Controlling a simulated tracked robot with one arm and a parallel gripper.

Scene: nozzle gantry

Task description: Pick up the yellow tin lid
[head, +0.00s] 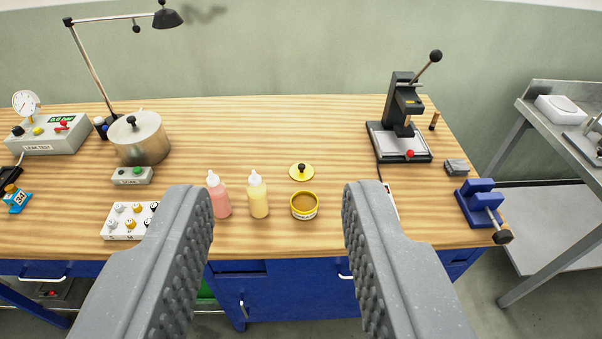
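The yellow tin lid (296,175) is a small flat disc with a black knob on top. It lies on the wooden workbench behind an open yellow tin (304,214) with brown contents. My gripper (278,200) is open, with its two grey ridged fingers wide apart in the foreground. The lid and the tin show in the gap between the fingers, and nothing is held. The lid appears farther off than the fingertips.
A pink bottle (219,196) and a pale yellow bottle (258,196) stand left of the tin. A black press (404,120) and a blue vise (478,203) are on the right. A metal pot (140,140) stands left. The bench behind the lid is clear.

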